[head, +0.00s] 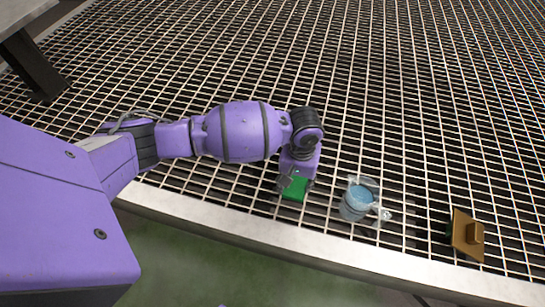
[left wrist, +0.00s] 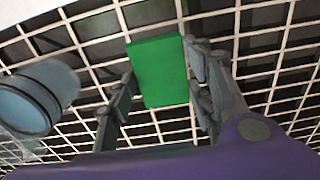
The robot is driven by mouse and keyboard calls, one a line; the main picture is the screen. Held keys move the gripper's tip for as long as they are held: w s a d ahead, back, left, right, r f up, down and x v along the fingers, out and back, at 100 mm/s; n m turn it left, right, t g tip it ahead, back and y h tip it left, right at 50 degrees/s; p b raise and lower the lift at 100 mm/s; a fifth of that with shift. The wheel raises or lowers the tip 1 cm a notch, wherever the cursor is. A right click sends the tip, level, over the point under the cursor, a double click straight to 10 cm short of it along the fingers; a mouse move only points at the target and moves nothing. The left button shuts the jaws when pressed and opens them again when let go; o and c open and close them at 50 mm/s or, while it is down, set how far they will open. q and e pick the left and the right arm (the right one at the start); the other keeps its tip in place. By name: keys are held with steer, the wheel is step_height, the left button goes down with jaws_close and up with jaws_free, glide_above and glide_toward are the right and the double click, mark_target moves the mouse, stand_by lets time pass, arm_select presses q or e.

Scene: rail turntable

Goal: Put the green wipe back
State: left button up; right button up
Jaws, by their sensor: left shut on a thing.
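The green wipe (head: 295,189) is a flat green block at the tip of my left arm in the head view. In the left wrist view the green wipe (left wrist: 158,72) stands between the fingers of my left gripper (left wrist: 160,100). In the head view my left gripper (head: 295,186) points down at the grating near its front edge, shut on the wipe. I cannot tell whether the wipe touches the grating. My right gripper is in neither view.
A blue-grey cup or jug (head: 358,200) stands just right of my left gripper; it also shows in the left wrist view (left wrist: 25,105). A brown block with a knob (head: 467,236) lies farther right. The metal grating (head: 420,110) behind is clear. Its pale front rim (head: 330,246) runs below.

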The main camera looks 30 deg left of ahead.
mark_target(297, 183)
arm_select(q)
steer(key=f, duration=0.2)
steer(key=f+b, duration=0.1)
steer(key=shift+w+f+b, duration=0.3)
steer(key=shift+w+f, duration=0.05)
steer(key=o, duration=1)
steer(key=shift+f, duration=0.1)
step_height(297, 183, up, 12)
steer(key=p, duration=0.5)
steer(key=shift+r, duration=0.25)
